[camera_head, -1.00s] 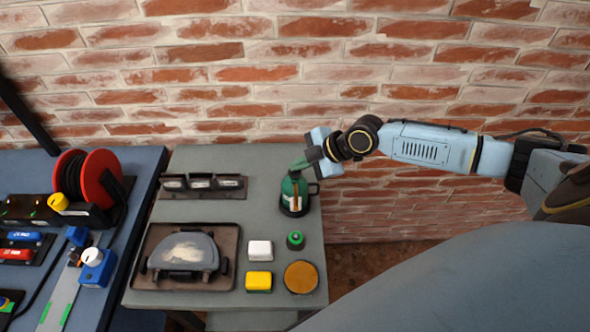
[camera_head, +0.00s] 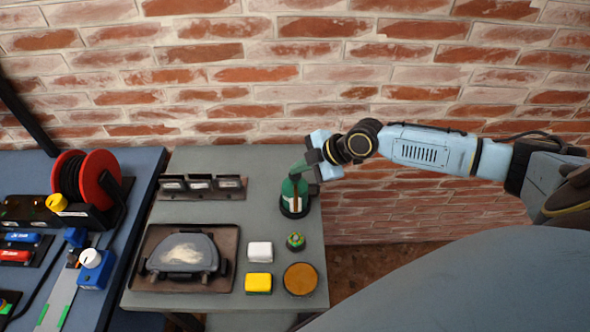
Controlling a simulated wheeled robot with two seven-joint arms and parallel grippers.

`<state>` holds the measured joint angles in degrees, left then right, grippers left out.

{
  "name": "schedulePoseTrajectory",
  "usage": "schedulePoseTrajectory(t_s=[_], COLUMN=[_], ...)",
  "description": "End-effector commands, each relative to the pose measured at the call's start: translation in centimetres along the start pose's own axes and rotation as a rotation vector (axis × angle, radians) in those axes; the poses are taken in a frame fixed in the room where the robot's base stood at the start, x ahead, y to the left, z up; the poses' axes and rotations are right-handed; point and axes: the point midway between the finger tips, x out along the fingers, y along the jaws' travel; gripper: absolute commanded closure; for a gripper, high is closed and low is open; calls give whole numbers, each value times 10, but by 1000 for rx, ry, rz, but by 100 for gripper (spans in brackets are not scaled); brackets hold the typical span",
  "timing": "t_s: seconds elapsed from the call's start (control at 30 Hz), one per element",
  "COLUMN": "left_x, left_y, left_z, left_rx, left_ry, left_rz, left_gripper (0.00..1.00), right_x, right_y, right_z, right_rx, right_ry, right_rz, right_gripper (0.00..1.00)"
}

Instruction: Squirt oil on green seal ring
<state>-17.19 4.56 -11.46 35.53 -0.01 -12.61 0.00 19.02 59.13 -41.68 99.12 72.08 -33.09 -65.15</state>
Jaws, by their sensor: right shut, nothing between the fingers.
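A green oil can (camera_head: 294,197) with a dark base stands upright near the right edge of the grey table. My right gripper (camera_head: 312,165) is shut at the top right of the can. Its fingers overlap the can's upper part in the picture, and I cannot tell whether they touch it. A small green round piece (camera_head: 295,241), perhaps the green seal ring, sits on the table in front of the can. It is too small to make out clearly. My left gripper is not in view.
The grey table (camera_head: 215,215) also holds a white block (camera_head: 260,251), a yellow block (camera_head: 258,282), an orange disc (camera_head: 300,279), a dark tray (camera_head: 146,242) and a rack (camera_head: 200,187). A red reel (camera_head: 101,177) stands on the bench at left. A brick wall is behind.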

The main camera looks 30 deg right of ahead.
Motion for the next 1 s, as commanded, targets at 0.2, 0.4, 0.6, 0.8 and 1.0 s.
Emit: schedulePoseTrajectory(t_s=[0.2, 0.4, 0.6, 0.8, 1.0], left_x=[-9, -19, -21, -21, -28], left_y=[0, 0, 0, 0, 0], left_z=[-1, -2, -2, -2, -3], left_rx=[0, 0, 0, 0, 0], left_ry=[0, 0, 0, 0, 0], left_rz=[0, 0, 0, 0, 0], left_gripper=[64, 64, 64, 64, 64], right_x=[-8, -17, -19, -19, -26], right_y=[5, 12, 14, 14, 19], right_z=[-5, -12, -14, -14, -19], right_rx=[0, 0, 0, 0, -1], right_ry=[-2, -1, 0, 0, 0], right_rz=[-2, -2, -1, -1, 0], right_gripper=[100, 100, 100, 100, 100])
